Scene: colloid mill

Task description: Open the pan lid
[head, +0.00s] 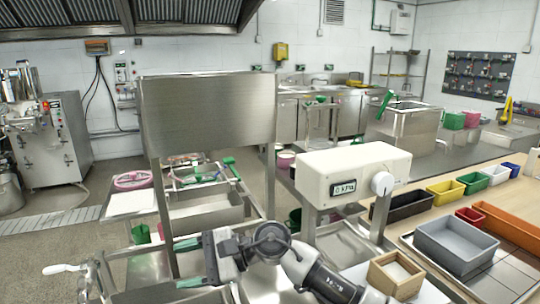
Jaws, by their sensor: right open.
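My right gripper (191,263) reaches in from the lower right and points left. Its jaws are apart, with nothing visible between them. It is over the steel frame and trays at the bottom of the head view. A large upright steel panel (208,115) stands on posts beyond it. A steel box (402,128) with a green handle (386,102) stands at the back right, away from the gripper. I cannot tell which steel part is the pan lid. My left gripper is not in view.
A cream box with a kPa display (340,172) stands on posts right of the gripper. A small wooden box (396,274), grey bin (456,245) and coloured bins are on the right. A white-handled lever (64,269) sticks out at the lower left. Open floor (40,260) lies left.

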